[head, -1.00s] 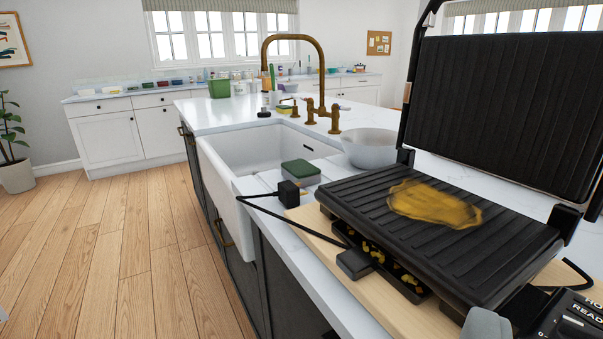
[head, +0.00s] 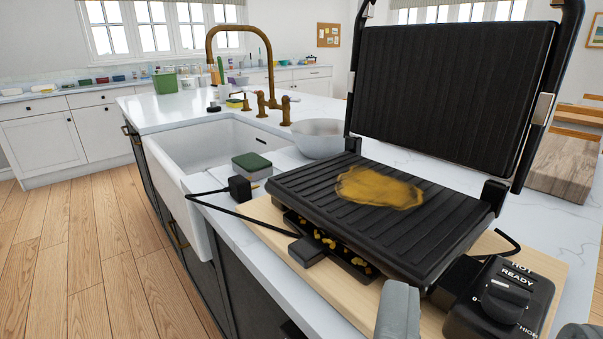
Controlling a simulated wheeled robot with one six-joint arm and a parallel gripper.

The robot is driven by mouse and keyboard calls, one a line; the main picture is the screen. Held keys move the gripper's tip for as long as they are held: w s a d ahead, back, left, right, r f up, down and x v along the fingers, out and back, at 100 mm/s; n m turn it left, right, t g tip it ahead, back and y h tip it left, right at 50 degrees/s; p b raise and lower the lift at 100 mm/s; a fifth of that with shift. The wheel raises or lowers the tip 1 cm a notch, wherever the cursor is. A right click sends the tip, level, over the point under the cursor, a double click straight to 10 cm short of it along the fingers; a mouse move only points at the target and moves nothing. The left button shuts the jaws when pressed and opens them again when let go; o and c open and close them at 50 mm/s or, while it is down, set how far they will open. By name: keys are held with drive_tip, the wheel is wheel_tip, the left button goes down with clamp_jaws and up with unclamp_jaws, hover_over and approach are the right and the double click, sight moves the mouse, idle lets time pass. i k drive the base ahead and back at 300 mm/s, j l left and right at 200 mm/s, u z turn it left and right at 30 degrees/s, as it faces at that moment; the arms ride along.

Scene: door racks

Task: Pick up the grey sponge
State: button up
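A sponge (head: 251,165) with a light grey body and a dark green top rests on the counter beside the near right edge of the white sink. It is the only grey sponge I can make out. My gripper (head: 488,308) shows at the bottom right as two grey fingertips, set wide apart with nothing held between them. It is in front of the grill, well to the near right of the sponge, and apart from it. Most of the gripper is out of frame.
An open black grill (head: 345,215) with a yellow-brown smear stands on a wooden board (head: 262,212). Its plug and cable (head: 238,188) lie just in front of the sponge. A white bowl (head: 318,140) stands behind the sponge. The white sink (head: 205,150) is at left, with a brass tap (head: 268,60).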

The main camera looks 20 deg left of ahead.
sight(253, 165)
drive_tip(key=i+j+u, duration=0.25)
drive_tip(key=i+j, duration=0.15)
drive_tip(key=i+j+u, duration=0.25)
drive_tip(key=i+j, duration=0.1)
drive_tip(key=i, duration=0.1)
